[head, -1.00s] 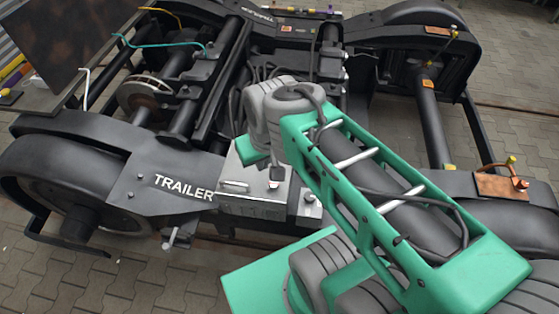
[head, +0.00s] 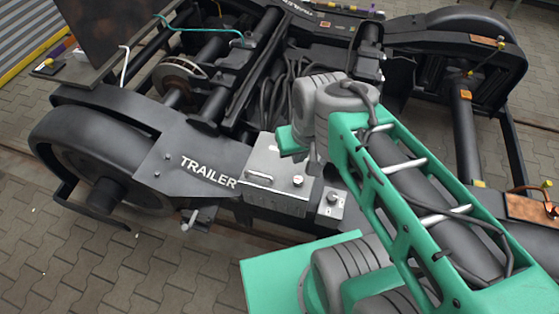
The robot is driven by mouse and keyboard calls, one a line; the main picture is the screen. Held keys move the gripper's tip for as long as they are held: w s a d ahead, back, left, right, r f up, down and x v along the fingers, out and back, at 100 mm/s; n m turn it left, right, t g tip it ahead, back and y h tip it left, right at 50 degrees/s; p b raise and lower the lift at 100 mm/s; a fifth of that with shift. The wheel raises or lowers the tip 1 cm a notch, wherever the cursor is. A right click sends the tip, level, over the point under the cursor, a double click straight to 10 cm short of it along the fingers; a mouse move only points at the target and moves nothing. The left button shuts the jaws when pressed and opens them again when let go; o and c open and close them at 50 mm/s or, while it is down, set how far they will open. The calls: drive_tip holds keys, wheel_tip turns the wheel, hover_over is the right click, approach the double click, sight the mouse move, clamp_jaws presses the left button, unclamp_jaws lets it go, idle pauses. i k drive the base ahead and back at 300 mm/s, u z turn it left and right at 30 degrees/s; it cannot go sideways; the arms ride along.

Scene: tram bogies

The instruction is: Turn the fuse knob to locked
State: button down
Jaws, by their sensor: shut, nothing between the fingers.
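A grey metal box (head: 262,186) with a bar handle sits on the bogie frame beside the TRAILER lettering. A small round pale knob with a reddish mark (head: 298,181) is on its top face. A small grey box (head: 322,206) adjoins it at the right and carries a dark round knob (head: 332,198). No label is legible, so I cannot tell which one is the fuse knob, nor its setting. My gripper (head: 314,166) hangs under the grey wrist, just above and right of the pale knob, apparently clear of it. It is shut and empty; its fingertips are small and partly hidden.
Bogie beams, a wheel (head: 100,165), a brake disc (head: 180,76) and black cables surround the box. A copper plate (head: 530,207) lies at the right. My green arm covers much of the lower right. Paved floor is free at the lower left.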

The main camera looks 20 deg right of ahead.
sight(298, 181)
drive_tip(key=u, duration=0.55)
drive_tip(key=k, duration=0.65)
drive_tip(key=u, duration=0.85)
drive_tip(key=i, duration=1.15)
drive_tip(key=u, duration=0.15)
